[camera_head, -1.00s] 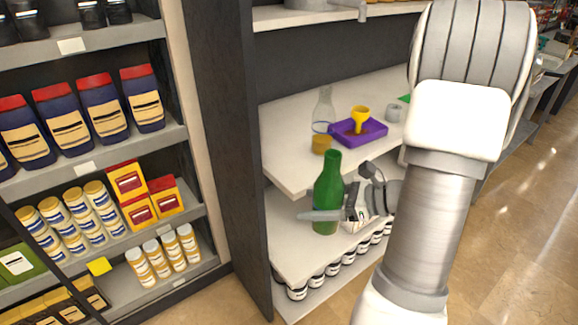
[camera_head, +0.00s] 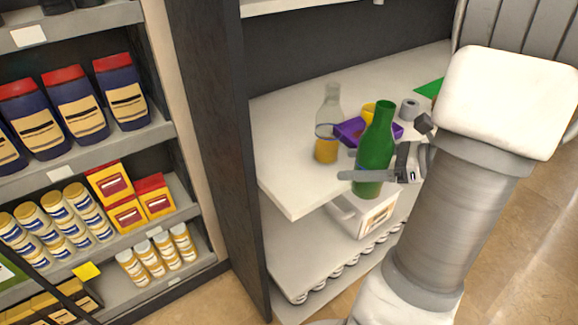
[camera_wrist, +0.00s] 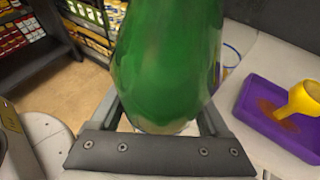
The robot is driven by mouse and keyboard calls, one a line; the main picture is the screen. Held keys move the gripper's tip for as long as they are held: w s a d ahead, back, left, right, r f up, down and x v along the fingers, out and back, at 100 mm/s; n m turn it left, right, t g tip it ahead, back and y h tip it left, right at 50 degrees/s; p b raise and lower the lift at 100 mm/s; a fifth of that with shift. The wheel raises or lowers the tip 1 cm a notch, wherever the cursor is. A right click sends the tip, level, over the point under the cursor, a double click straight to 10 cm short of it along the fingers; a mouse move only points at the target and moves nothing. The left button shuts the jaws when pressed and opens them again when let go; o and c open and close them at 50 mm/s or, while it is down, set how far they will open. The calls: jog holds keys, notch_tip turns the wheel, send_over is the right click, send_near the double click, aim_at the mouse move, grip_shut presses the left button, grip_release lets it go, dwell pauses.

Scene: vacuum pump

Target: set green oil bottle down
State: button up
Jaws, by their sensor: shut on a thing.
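The green oil bottle (camera_head: 375,150) is upright in my gripper (camera_head: 372,176), which is shut around its lower body. In the head view the bottle shows in front of the white shelf top (camera_head: 290,190), near its front edge. It hides part of the purple tray (camera_head: 350,130) and the yellow funnel (camera_head: 368,110). In the wrist view the bottle (camera_wrist: 168,65) fills the middle, between the two fingers. I cannot tell from the views whether its base touches anything.
A clear bottle with amber liquid (camera_head: 327,150) stands left of the tray. A grey ring (camera_head: 409,108) and a green sheet (camera_head: 430,88) lie farther right. A white box (camera_head: 365,215) sits on the lower shelf. A dark upright panel (camera_head: 215,130) bounds the left side.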

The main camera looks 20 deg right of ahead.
jog(key=shift+w, duration=0.2)
jog(key=w+a, duration=0.3)
jog(key=w, duration=0.1)
jog(key=w+a, duration=0.4)
jog(key=w+a+b, duration=0.1)
jog(key=w+a, duration=0.3)
jog(key=w, duration=0.1)
jog(key=shift+a, duration=0.1)
jog(key=shift+w+a+f+b, duration=0.15)
jog(key=shift+f+b, duration=0.1)
jog(key=shift+f, duration=0.6)
jog(key=shift+w+a+f+b, duration=0.1)
jog(key=shift+f+b, duration=0.15)
jog(key=shift+f, duration=0.6)
jog(key=shift+f, duration=0.2)
jog(key=o, duration=1.6)
jog(key=shift+c, duration=0.2)
jog(key=shift+r, duration=0.1)
